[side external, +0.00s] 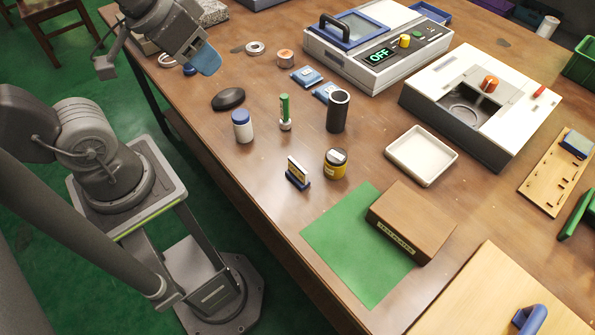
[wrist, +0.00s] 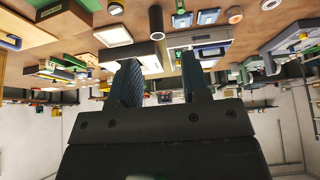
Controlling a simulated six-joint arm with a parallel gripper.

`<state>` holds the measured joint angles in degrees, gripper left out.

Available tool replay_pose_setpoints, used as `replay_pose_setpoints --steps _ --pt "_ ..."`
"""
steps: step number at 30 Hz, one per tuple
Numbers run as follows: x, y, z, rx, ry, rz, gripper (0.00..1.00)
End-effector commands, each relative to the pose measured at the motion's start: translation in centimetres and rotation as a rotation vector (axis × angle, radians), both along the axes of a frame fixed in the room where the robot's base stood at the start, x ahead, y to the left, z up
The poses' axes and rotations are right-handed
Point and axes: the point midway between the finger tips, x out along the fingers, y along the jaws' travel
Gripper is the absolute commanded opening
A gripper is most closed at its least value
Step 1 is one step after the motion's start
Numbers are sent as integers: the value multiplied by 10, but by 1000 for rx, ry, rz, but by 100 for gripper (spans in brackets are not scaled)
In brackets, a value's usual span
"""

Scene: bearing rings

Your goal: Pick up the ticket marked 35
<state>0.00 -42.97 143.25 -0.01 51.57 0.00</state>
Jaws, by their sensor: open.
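A small upright card with yellow and pale areas (side external: 297,169) stands in a dark blue holder (side external: 298,182) near the table's front edge in the side view. It is the only ticket-like thing I can make out, and its number is too small to read. My gripper (side external: 207,66) is at the upper left of the side view, raised and well away from the card. In the wrist view my gripper (wrist: 163,78) has its two dark fingers apart with nothing between them. I cannot make out the card in the wrist view.
A yellow-banded jar (side external: 335,165) stands just right of the card. A green mat (side external: 345,245) and wooden box (side external: 412,221) lie to the right. Table left of the card is clear.

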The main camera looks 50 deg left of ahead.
Motion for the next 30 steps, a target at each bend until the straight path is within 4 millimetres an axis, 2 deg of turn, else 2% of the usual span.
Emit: replay_pose_setpoints --steps 8,10,19,23,30 --pt "0 0 0 0 0 0 43" --pt "0 0 0 0 0 0 38" --pt "4 -2 -2 16 16 -38 38" --pt "20 -10 -10 79 76 -204 38" --pt "66 -42 -51 244 232 -740 38"
